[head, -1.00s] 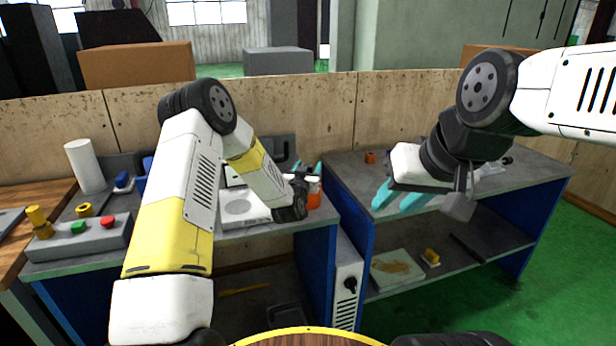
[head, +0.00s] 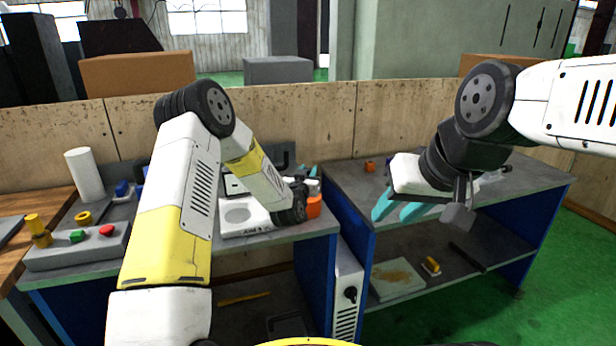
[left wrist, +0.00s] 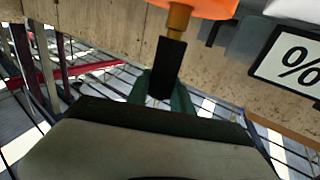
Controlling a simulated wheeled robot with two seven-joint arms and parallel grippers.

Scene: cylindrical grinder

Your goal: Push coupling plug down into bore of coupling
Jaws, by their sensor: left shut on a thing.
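My left gripper (head: 308,176) is at the back right corner of the left bench, its teal fingers partly hidden by its wrist. In the left wrist view the teal fingers (left wrist: 162,92) are closed around a dark bar (left wrist: 168,68). A short brown stem (left wrist: 179,17) stands at the bar's far end, against an orange body (left wrist: 205,6) cut off by the frame. The orange body (head: 314,206) also shows beside the gripper in the head view. I cannot tell which part is the plug or the coupling, nor whether they touch. My right gripper (head: 396,209) is open and empty before the right bench.
A white device (head: 240,217) with a round plate stands left of my left gripper; a "%" panel (left wrist: 295,62) is close by in the wrist view. A grey button box (head: 80,247) and white cylinder (head: 85,175) stand farther left. An orange piece (head: 370,166) lies on the right bench.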

